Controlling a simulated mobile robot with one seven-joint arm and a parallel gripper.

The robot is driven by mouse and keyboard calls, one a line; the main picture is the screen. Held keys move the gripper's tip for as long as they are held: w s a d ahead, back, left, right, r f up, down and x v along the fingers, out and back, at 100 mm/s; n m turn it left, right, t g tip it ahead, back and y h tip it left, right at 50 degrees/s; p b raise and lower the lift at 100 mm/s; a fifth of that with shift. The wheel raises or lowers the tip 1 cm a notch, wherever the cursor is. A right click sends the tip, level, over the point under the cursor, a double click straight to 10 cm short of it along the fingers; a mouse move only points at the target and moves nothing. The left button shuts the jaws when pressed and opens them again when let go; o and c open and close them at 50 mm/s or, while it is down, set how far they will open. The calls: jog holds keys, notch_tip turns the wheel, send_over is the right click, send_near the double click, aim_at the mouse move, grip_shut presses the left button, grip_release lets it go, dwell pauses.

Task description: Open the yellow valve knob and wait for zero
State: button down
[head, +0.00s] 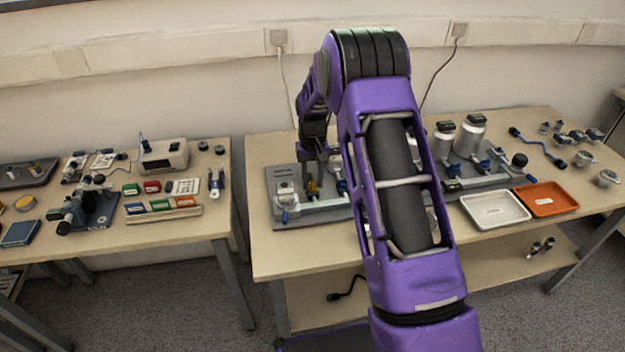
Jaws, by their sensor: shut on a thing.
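The yellow valve knob (313,188) is on the grey calibration rig (300,213) on the right-hand bench. It is small and partly covered in the head view. My gripper (314,177) points down from above and is shut on the knob. The fingertips are small, so the exact grip and the knob's turn angle cannot be read. A small light-coloured unit (285,192) stands on the rig left of the knob. No readout can be read at this size. My purple arm hides the middle of the bench and part of the rig.
Blue-handled fittings (342,187) stand close right of the knob. Two silver canisters (470,133) are beyond my arm. A white tray (495,209) and an orange tray (547,199) lie at the front right. The left bench (165,229) holds a microscope and small boxes.

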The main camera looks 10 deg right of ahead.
aim_at(312, 183)
dwell(0.4)
jog(key=c, duration=0.5)
grip_release()
jog(key=shift+r, duration=0.1)
notch_tip(312, 183, up, 17)
jog(key=shift+r+p, duration=0.15)
jog(key=shift+p, duration=0.9)
